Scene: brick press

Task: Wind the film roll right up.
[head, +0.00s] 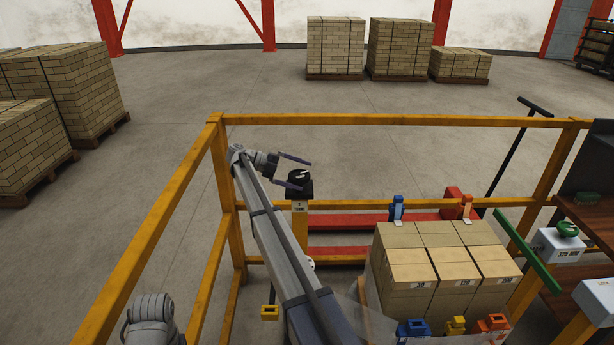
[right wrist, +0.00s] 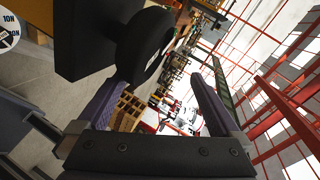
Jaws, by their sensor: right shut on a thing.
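A black round knob (head: 296,175) sits on a dark box on top of a yellow post with a white label (head: 299,207), whose small print I cannot read surely. My right gripper (head: 298,170) reaches it from the left, its two dark fingers at the knob. A film roll cannot be made out clearly; a faint clear sheet (head: 372,322) shows low in the head view. My left gripper is not in view.
A yellow rail frame (head: 400,120) surrounds the area. Red beams (head: 350,220) lie low behind the post. A green bar (head: 527,250) stands at the right.

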